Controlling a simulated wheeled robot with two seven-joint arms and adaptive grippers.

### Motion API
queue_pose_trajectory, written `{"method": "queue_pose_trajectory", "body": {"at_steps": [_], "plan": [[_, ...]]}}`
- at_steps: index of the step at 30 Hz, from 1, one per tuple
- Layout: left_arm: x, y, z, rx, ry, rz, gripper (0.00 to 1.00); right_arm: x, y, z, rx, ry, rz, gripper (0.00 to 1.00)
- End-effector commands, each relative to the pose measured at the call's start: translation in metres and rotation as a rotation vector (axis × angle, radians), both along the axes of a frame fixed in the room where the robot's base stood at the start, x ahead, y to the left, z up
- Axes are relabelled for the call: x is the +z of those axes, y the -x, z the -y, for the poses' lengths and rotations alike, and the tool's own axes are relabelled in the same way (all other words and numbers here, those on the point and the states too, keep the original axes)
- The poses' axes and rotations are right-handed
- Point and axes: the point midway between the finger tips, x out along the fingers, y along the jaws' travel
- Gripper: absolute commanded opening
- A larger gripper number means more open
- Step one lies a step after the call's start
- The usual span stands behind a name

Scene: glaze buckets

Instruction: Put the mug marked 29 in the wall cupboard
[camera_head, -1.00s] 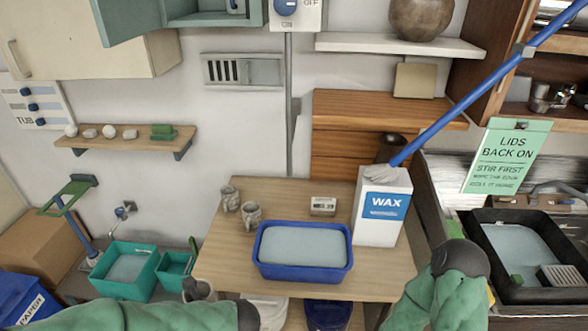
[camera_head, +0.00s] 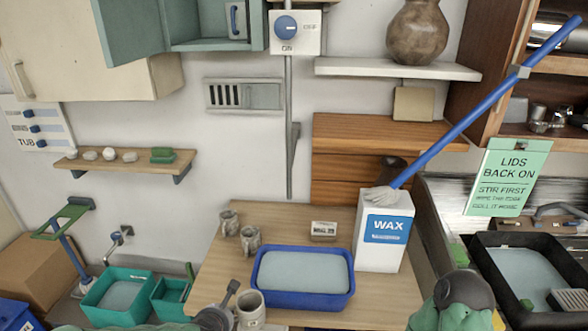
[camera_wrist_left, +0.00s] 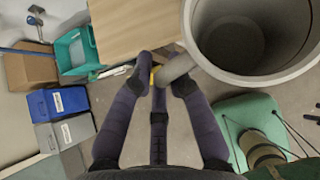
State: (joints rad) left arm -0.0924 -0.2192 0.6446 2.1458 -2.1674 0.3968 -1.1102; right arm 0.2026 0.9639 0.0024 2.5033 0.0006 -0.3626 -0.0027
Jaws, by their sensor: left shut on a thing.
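My left gripper (camera_head: 226,300) is shut on the handle of a pale grey mug (camera_head: 250,311), low in the head view by the table's front edge. In the left wrist view the fingers (camera_wrist_left: 161,76) meet at the handle, and the mug (camera_wrist_left: 205,60) is upright-looking, with its open mouth showing and nothing seen inside. No number is legible on it. Two speckled mugs (camera_head: 229,222) (camera_head: 250,239) stand at the table's left back. The teal wall cupboard (camera_head: 210,46) at the top is open, with a blue-handled thing (camera_head: 237,20) inside.
A switch box (camera_head: 294,32) is right of the cupboard; a shelf (camera_head: 120,163) hangs below left.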

Motion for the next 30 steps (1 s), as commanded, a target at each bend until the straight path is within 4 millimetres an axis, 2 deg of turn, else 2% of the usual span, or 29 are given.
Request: {"method": "queue_pose_trajectory", "body": {"at_steps": [5,12,17,20,30], "plan": [[-0.009,-0.005,0.001,-0.021,0.001,0.0,0.0,0.0,0.0,0.0,0.0,0.0,0.0,0.4],[-0.034,-0.018,0.001,-0.02,0.0,0.0,0.0,0.0,0.0,0.0,0.0,0.0,0.0,0.4],[-0.045,-0.021,0.001,-0.019,-0.001,0.001,0.0,0.0,0.0,0.0,0.0,0.0,0.0,0.4],[-0.053,-0.017,0.0,-0.017,-0.001,0.0,0.0,0.0,0.0,0.0,0.0,0.0,0.0,0.4],[-0.093,0.015,0.0,-0.017,-0.003,0.001,0.0,0.0,0.0,0.0,0.0,0.0,0.0,0.4]]}}
